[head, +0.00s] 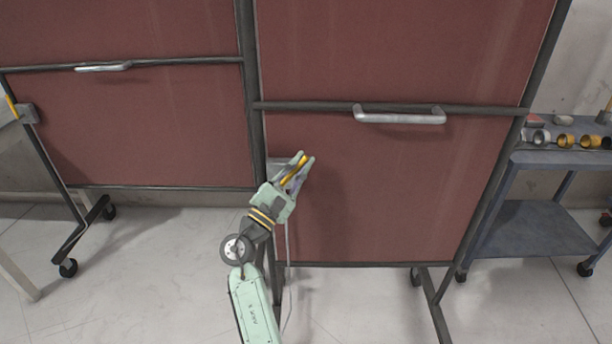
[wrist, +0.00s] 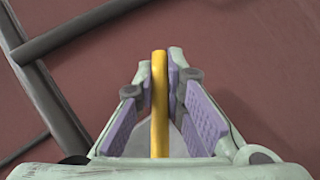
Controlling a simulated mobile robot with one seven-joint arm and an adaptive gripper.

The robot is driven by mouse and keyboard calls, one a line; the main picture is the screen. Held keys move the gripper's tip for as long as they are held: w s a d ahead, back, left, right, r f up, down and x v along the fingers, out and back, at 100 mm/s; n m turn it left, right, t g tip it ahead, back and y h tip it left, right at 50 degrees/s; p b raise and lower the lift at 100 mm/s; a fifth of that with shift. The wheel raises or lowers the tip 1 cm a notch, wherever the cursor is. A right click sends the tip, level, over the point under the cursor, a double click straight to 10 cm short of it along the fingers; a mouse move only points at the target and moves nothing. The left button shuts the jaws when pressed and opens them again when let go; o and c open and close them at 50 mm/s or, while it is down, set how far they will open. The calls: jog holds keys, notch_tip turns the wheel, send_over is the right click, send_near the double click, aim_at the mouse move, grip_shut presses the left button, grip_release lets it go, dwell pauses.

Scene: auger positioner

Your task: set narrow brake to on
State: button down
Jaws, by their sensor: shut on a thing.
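My gripper (head: 301,163) is in front of the left edge of the right-hand red panel. Its fingers are shut on a yellow brake lever (head: 293,173). In the wrist view, the yellow lever (wrist: 159,100) runs upright between the two purple-padded fingers (wrist: 160,72). The lever's grey mount (head: 277,165) is mostly hidden behind my gripper. Another yellow lever (head: 12,107) leans on a grey block at the far left, out of my gripper's reach area. The frames do not show the held lever's base clearly.
The right red panel (head: 400,190) and left red panel (head: 150,130) stand in dark wheeled frames with silver handles (head: 400,118). A grey-blue cart (head: 560,158) with rings on top stands at the right. The pale floor (head: 170,260) in front is clear.

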aim_at(281, 181)
jog(key=n+t+y+b, duration=0.1)
jog(key=n, duration=0.1)
jog(key=a+n+t+y+b, duration=0.1)
jog(key=n, duration=0.1)
jog(key=a+n+t+b, duration=0.1)
jog(key=t, duration=0.1)
jog(key=shift+r+n+y, duration=0.2)
jog(key=shift+n+y, duration=0.2)
jog(key=shift+a+r+n+t+y+b, duration=0.15)
jog(key=shift+a+n+t+y+b, duration=0.35)
jog(key=shift+n+y, duration=0.75)
jog(key=shift+a+r+n+t+y+b, duration=0.15)
jog(key=shift+a+n+t+y+b, duration=0.15)
jog(key=shift+n+t+y+b, duration=0.85)
jog(key=shift+a+r+n+t+y+b, duration=0.15)
jog(key=shift+a+n+t+y, duration=0.2)
jog(key=shift+n+y, duration=0.9)
jog(key=shift+a+n, duration=0.1)
jog(key=shift+n, duration=0.45)
jog(key=c, duration=1.7)
grip_release()
jog(key=shift+o, duration=0.2)
jog(key=v, duration=1.2)
jog(key=shift+s+a+r, duration=0.1)
jog(key=shift+r, duration=0.05)
